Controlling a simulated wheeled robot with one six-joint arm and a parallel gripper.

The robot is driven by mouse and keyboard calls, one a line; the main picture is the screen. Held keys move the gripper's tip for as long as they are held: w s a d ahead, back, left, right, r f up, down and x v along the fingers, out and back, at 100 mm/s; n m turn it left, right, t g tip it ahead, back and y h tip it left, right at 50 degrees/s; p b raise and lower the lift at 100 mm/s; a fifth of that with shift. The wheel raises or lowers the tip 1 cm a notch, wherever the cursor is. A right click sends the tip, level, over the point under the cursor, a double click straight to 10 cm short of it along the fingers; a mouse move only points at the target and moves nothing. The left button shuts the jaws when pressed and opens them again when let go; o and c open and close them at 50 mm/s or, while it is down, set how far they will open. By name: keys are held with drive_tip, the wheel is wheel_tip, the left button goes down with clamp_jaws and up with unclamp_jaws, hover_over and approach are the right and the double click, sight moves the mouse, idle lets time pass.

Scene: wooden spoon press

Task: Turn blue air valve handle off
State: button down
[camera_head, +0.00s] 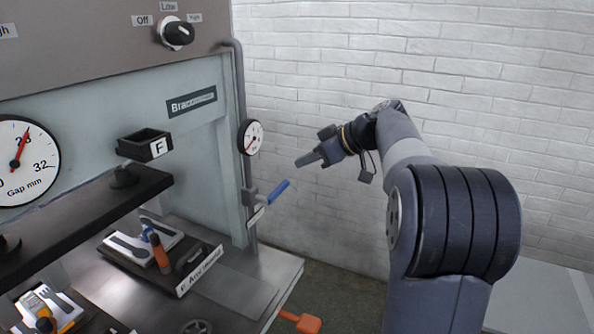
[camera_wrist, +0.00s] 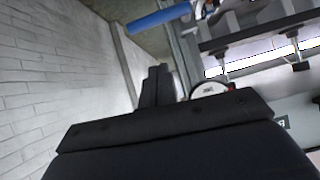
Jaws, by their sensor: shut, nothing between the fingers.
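The blue air valve handle (camera_head: 279,192) sticks out from a valve on the grey vertical pipe (camera_head: 246,172) at the right side of the press, pointing up and to the right. It also shows in the wrist view (camera_wrist: 158,20) near the top, beyond my fingertips. My gripper (camera_head: 299,163) is shut and empty, just above and to the right of the handle, with a gap between them. In the wrist view its closed fingers (camera_wrist: 158,70) point toward the handle. A white label (camera_head: 256,217) hangs below the valve.
A pressure gauge (camera_head: 251,137) sits on the pipe above the valve, close to my gripper. The press table (camera_head: 240,290) lies below left. An orange pedal-like part (camera_head: 301,321) is low down. A white brick wall (camera_head: 330,80) stands behind; space right of the handle is clear.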

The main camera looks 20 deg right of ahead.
drive_tip(key=v, duration=0.5)
drive_tip(key=shift+s, duration=0.1)
idle(0.3)
